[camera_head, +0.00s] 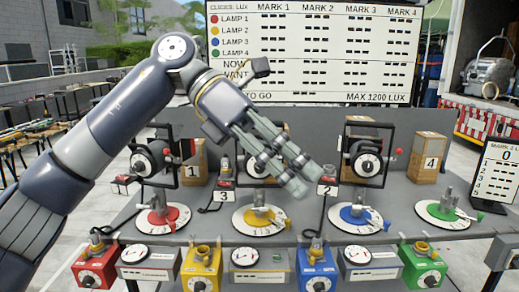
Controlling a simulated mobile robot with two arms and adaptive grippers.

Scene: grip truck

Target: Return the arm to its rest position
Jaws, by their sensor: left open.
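My left arm comes in from the left, and my left gripper (294,170) hangs open over the middle of the grey bench (215,182). Its fingers point down and to the right, and nothing shows between them. The fingers are in front of the bench's back edge and hide part of the lamp behind them. The yellow dial (260,219) lies below the fingertips, apart from them. My right gripper is not in view.
Red (163,217), blue (361,218) and green (444,214) dials sit on the bench. Lamps (152,163) and numbered boxes (427,157) stand behind. Coloured control boxes (317,270) line the front. A large chart board (315,50) is at the back; a small display (496,170) stands right.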

